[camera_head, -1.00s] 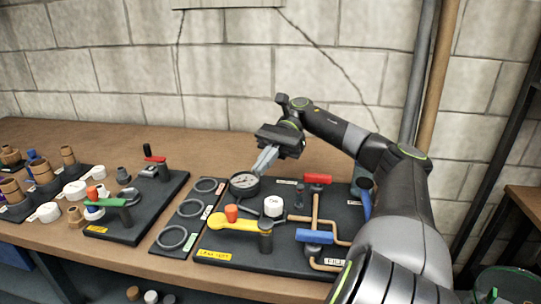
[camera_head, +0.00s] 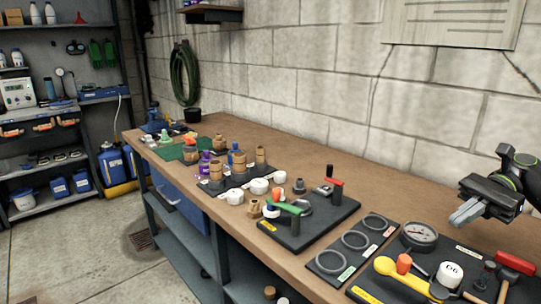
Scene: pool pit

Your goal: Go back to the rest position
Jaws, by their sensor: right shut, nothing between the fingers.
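My right gripper (camera_head: 465,215) shows at the right edge, above the workbench (camera_head: 335,193). Its fingers are together with nothing between them. It hangs up and to the right of the pressure gauge (camera_head: 419,235), apart from it. Most of my right arm is outside the picture. My left gripper does not show.
A black board (camera_head: 365,298) with a yellow-handled valve (camera_head: 409,276) lies below the gripper. A ring tray (camera_head: 330,262) and a board with a green-handled valve (camera_head: 288,207) lie left of it. Shelves (camera_head: 45,113) stand far left.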

